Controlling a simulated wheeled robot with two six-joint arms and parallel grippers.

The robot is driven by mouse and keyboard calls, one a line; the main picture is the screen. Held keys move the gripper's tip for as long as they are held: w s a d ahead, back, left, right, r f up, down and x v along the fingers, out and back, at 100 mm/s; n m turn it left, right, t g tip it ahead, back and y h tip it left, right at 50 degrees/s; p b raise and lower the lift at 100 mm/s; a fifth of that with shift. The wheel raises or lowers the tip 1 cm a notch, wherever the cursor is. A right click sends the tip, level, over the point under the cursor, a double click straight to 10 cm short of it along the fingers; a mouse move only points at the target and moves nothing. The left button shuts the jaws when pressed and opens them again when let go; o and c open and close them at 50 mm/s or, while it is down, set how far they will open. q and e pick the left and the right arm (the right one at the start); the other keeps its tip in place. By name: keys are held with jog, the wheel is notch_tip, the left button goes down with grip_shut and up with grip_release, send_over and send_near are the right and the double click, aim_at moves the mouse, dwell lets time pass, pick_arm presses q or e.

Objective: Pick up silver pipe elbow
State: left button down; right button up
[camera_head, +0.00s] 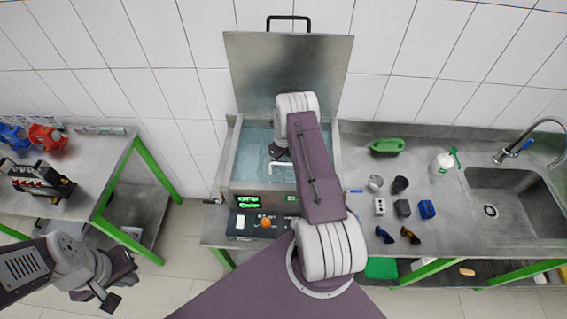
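My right arm reaches over the open water-filled bath (232,165). Its wrist hides part of the bath, and the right gripper (279,151) shows only as a small dark part beside the arm, so its fingers cannot be made out. A small pale bent piece (281,165) lies in or over the water just below it. It may be the silver pipe elbow, but it is too small to be sure, and I cannot tell if the gripper touches it. My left gripper (118,288) is open and empty over the floor at the lower left.
The bath's raised lid (288,70) stands behind. A control panel (254,225) is in front. The right counter holds a silvery cup-like part (375,182), small blocks (403,208), a green part (387,145), a spray bottle (442,162) and a sink (515,205). A left table (85,165) carries valves.

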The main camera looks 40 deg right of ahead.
grip_shut()
jog(key=shift+r, duration=0.2)
notch_tip(320, 180, up, 9)
jog(key=b, duration=0.3)
jog(key=shift+f+b, duration=0.2)
jog(key=shift+b, duration=0.2)
jog(key=shift+r, duration=0.55)
